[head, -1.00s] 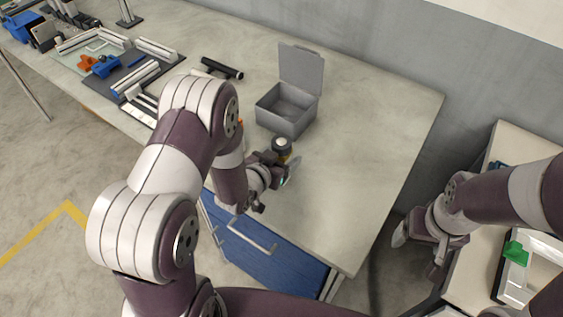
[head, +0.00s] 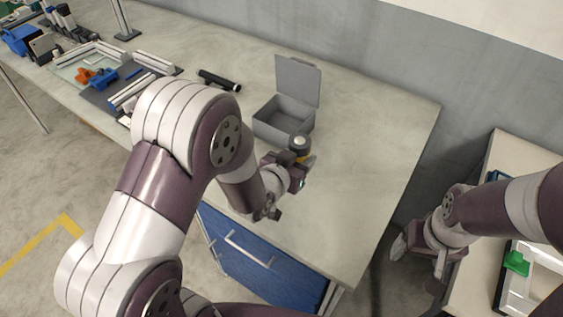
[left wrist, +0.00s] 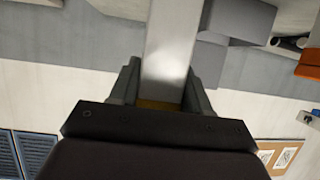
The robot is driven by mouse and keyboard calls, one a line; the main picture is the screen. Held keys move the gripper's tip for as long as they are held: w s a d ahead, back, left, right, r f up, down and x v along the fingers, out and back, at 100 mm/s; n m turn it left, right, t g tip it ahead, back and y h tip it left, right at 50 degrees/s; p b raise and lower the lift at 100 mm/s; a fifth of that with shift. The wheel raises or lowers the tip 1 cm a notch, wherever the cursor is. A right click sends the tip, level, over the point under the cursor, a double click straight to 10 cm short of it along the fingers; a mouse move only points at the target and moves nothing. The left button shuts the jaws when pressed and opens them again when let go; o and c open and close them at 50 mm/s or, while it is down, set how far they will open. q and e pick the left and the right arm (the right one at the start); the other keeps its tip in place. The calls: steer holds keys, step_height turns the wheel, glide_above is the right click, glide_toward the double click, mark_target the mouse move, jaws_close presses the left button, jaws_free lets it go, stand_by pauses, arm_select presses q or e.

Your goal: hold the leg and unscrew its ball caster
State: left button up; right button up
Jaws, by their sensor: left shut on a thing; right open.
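My left gripper (head: 299,170) is shut on the leg and holds it over the table, in front of the grey box. In the left wrist view the leg (left wrist: 172,45) is a pale, smooth bar between the two fingers, with a yellowish strip at its near end. In the head view the ball caster (head: 300,142) shows as a dark round piece with a light top, above a yellowish band. Most of the leg is hidden there by the gripper. My right gripper (head: 413,243) is open and empty, off the table's right edge and away from the leg.
An open grey box (head: 284,120) with its lid up stands behind the left gripper. A black cylinder (head: 219,80) lies left of it. Aluminium profiles and orange and blue parts lie farther left. A side table (head: 481,235) with a green part is at right. The worktable's right part is clear.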

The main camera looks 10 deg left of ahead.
arm_select(q)
steer(key=s+d+r, duration=0.1)
steer(key=d+r, duration=0.3)
steer(key=d, duration=0.2)
steer(key=shift+s+d, duration=0.2)
steer(key=shift+s, duration=0.15)
steer(key=o, duration=0.7)
jaws_close()
arm_select(e)
steer(key=shift+f, duration=0.3)
arm_select(q)
steer(key=shift+f, duration=0.1)
